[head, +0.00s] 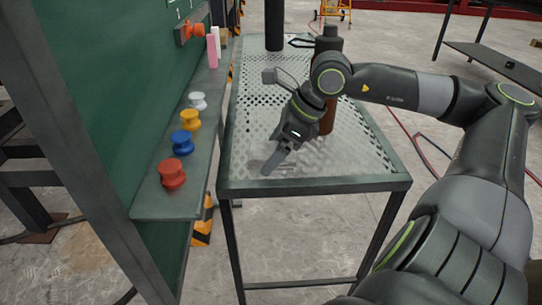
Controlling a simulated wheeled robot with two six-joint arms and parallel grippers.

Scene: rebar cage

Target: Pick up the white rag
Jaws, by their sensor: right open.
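I cannot make out a white rag in the head view. My right gripper (275,158) is open over the near part of the perforated metal table (245,172), its fingers pointing down and left. I cannot tell whether its fingertips touch the tabletop. No object shows between the fingers. My right arm comes in from the right and hides part of the table. My left gripper is not in view.
A green board's shelf (165,203) at left holds red (172,174), blue (182,143), yellow (190,120) and white (197,101) spools. A dark bottle (328,40), a brown cylinder (327,118) and a black cylinder (274,25) stand on the table. Its near right corner is clear.

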